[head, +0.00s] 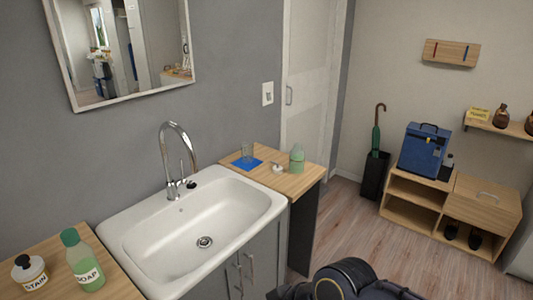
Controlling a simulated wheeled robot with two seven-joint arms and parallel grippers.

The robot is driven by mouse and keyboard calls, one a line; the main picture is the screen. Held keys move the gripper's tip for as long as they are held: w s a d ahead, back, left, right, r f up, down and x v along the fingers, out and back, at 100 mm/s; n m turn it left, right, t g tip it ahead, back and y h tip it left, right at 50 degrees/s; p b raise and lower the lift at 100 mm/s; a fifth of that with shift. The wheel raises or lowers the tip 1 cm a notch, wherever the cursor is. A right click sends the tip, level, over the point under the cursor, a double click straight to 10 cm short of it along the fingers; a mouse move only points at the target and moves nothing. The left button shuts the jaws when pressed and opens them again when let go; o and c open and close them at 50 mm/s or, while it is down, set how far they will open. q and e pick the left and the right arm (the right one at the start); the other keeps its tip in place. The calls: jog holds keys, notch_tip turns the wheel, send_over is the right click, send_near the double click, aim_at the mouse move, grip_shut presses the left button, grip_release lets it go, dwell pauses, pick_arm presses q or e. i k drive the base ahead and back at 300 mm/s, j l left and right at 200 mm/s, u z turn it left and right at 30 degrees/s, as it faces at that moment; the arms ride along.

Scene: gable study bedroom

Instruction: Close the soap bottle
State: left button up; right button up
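A bottle labelled SOAP (87,268) stands upright on the wooden counter left of the sink. It is pale green and see-through, with a darker green top (70,237) on it. A second green bottle (297,160) stands upright on the wooden counter right of the sink. A small whitish piece (278,169) lies beside that bottle, apart from it; it is too small to tell what it is. Neither gripper can be made out. A dark part of my own arm or body shows at the bottom edge.
The white sink (135,243) with a tall tap (170,150) lies between the two counters. A glass (248,151) stands on a blue mat (244,164) at the right counter. A STAIN jar (29,270) stands next to the SOAP bottle.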

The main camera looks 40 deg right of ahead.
aim_at(298, 155)
jog(key=z, duration=1.55)
